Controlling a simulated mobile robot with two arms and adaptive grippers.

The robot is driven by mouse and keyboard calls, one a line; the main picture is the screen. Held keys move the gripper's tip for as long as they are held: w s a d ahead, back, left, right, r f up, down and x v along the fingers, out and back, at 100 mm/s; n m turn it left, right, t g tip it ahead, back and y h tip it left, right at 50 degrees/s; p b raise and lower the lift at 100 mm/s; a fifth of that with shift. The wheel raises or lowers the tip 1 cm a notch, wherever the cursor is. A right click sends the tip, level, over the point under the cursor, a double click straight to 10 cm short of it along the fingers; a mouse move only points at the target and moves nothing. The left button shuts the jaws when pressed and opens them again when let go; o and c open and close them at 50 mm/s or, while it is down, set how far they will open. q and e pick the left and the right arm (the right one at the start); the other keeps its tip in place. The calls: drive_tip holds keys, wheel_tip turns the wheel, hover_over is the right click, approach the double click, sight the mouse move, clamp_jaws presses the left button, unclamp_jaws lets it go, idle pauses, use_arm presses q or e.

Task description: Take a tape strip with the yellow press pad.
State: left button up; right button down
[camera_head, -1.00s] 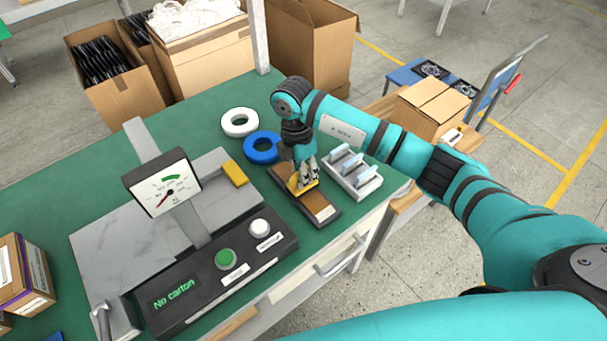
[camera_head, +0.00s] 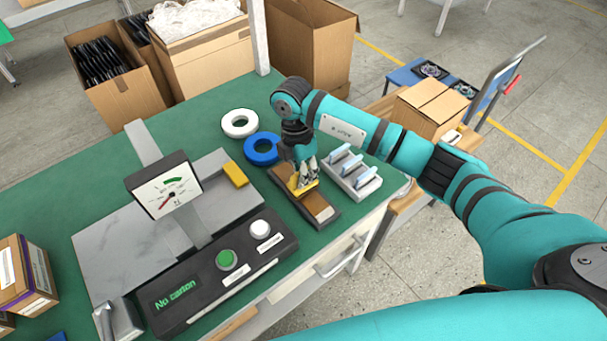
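My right gripper (camera_head: 305,178) points down over a dark tray (camera_head: 320,213) with a brown surface on the green table. A yellow press pad (camera_head: 301,188) sits right at its fingertips, low at the tray's top. The fingers appear to be closed around the pad, though the fingertips are small here. No separate tape strip can be made out; the tray surface beneath the pad is partly hidden. A second yellow block (camera_head: 235,174) lies on the grey plate of the gauge station. My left gripper is not in view.
A white rack with pale blue pieces (camera_head: 352,172) stands just right of the tray. White (camera_head: 239,124) and blue (camera_head: 262,149) tape rolls lie behind it. A gauge (camera_head: 166,190) and a button panel (camera_head: 215,272) reading "No carton" stand left.

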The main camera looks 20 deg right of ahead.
drive_tip(key=shift+r+p, duration=2.25)
drive_tip(key=shift+r, duration=0.9)
